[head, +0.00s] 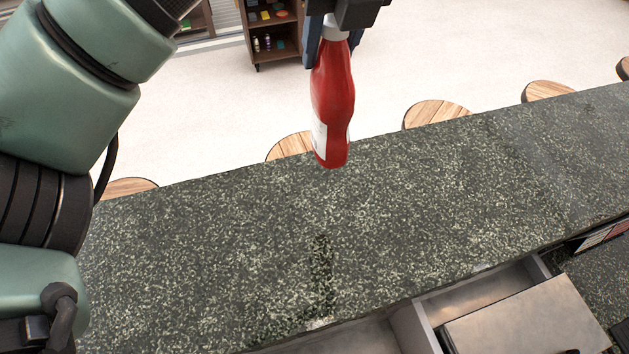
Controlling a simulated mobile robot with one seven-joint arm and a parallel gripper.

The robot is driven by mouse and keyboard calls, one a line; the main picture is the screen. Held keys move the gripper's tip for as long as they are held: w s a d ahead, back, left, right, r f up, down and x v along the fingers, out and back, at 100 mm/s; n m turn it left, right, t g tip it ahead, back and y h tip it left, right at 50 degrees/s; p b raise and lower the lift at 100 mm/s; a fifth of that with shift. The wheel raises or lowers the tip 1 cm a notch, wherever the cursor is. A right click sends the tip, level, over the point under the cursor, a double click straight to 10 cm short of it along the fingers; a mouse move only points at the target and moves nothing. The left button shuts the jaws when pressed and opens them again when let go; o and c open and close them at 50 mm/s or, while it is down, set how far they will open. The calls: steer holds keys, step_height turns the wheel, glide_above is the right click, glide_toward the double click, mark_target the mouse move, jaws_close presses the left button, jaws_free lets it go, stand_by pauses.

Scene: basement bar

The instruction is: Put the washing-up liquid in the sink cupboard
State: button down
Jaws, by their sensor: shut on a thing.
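The washing-up liquid is a red bottle (334,100) with a white cap and a white label on its lower left side. My gripper (337,30) is shut on its upper end, near the cap. The bottle hangs nearly upright, in front of the far edge of the dark granite counter (240,240) in the head view, and looks raised above it. A dark shadow lies on the counter below. Open compartments (480,297) with pale walls show below the near edge of the counter; I cannot tell whether they belong to the sink cupboard.
Several round wooden stools (437,113) stand beyond the far edge of the counter. A brown shelf unit (273,32) with small items stands farther back on the pale floor. A flat beige panel (530,325) lies at the lower right. The counter top is clear.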

mark_target(341, 130)
steer(key=f+b, duration=0.2)
steer(key=f, duration=0.1)
steer(key=f+b, duration=0.5)
steer(key=f, duration=0.1)
steer(key=shift+s+d+b, duration=0.1)
steer(key=shift+s+b, duration=0.25)
steer(key=shift+w+f, duration=0.1)
steer(key=shift+f, duration=0.1)
step_height(341, 130, down, 10)
steer(key=p, duration=0.1)
steer(key=shift+p, duration=0.35)
steer(key=shift+r, duration=0.1)
steer(key=shift+c, duration=2.2)
jaws_free()
steer(key=b+v, duration=0.1)
steer(key=v, duration=1.1)
steer(key=shift+b, duration=0.4)
steer(key=shift+d, duration=0.1)
